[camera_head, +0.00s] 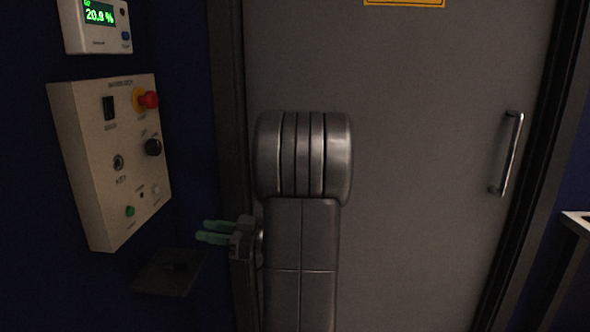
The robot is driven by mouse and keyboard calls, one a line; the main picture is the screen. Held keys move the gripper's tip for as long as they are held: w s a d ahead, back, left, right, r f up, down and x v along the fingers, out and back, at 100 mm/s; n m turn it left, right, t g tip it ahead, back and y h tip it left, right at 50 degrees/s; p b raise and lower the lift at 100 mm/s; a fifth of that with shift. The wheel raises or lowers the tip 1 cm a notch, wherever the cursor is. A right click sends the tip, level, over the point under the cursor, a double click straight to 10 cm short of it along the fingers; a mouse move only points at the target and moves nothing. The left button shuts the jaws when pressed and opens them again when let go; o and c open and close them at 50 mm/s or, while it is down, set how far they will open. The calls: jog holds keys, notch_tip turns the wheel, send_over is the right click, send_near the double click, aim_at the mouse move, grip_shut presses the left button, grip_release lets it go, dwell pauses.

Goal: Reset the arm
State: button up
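My gripper (208,231) points left, beside my upright grey arm links in the middle of the view. Its two green-tipped fingers are apart with a narrow gap, and nothing shows between them. It is in front of the left door frame, below and to the right of the beige control panel (90,165). It looks clear of the panel, though the depth between them is hard to judge.
A small dark shelf (150,281) with a dark item on it juts out below the panel. A gas meter (100,28) reads 20.9 %. A closed grey door (425,170) with a metal handle (507,153) stands behind my arm. A table edge (577,218) shows at right.

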notch_tip(320, 180, up, 6)
jog(key=s+a+p, duration=0.1)
jog(key=a+p, duration=0.1)
jog(key=p, duration=0.2)
jog(key=shift+s+a, duration=0.15)
jog(key=shift+a, duration=0.05)
jog(key=shift+f, duration=0.1)
